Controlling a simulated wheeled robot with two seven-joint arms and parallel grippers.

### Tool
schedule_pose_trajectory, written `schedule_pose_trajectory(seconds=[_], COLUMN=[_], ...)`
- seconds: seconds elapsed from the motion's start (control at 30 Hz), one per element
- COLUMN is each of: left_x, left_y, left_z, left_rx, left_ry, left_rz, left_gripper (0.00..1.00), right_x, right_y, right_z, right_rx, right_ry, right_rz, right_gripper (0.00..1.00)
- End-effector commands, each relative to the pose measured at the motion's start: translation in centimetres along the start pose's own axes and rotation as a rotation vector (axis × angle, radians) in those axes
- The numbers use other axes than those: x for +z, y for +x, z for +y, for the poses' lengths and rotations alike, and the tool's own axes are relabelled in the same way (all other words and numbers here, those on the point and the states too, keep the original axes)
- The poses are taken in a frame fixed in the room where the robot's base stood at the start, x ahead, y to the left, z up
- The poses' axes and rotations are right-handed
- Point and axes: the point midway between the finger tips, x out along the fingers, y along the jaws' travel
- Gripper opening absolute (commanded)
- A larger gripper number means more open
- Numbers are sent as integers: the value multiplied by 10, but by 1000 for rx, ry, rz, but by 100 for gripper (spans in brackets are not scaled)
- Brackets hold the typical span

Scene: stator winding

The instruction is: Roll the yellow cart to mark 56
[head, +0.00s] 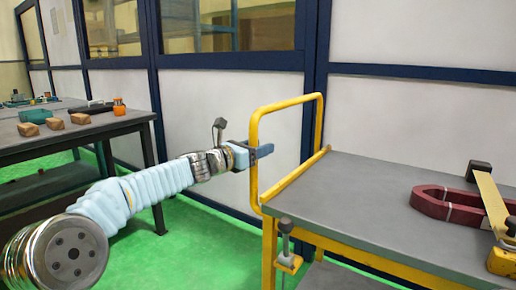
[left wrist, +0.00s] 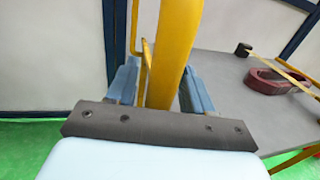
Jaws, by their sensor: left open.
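The yellow cart (head: 345,238) stands at the right in the head view, with a grey top and a yellow push handle (head: 254,150) at its left end. My left gripper (head: 262,152) is at the upright of the handle. In the left wrist view the handle upright (left wrist: 172,50) passes between the two blue fingers of the left gripper (left wrist: 155,88), which are apart with gaps beside the bar. I do not see mark 56. My right gripper is out of view.
A dark workbench (head: 85,132) with wooden blocks stands at the left. A panelled wall (head: 410,120) is behind. Green floor (head: 185,250) shows between bench and cart.

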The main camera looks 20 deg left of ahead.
Motion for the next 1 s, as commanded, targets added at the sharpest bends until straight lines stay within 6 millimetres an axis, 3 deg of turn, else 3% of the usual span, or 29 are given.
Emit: schedule_pose_trajectory(seconds=[0.27,0.7,0.83,1.0], left_x=[-2,-2,-1,-1], left_y=[-9,-108,-127,-138], left_z=[1,0,1,0], left_rx=[1,3,2,1], left_ry=[0,1,1,0], left_rz=[1,0,0,1], left_gripper=[52,52,52,52], right_x=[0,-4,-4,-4], right_y=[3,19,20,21], right_z=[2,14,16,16], right_rx=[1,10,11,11], right_ry=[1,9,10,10], right_rz=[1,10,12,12], right_gripper=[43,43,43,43])
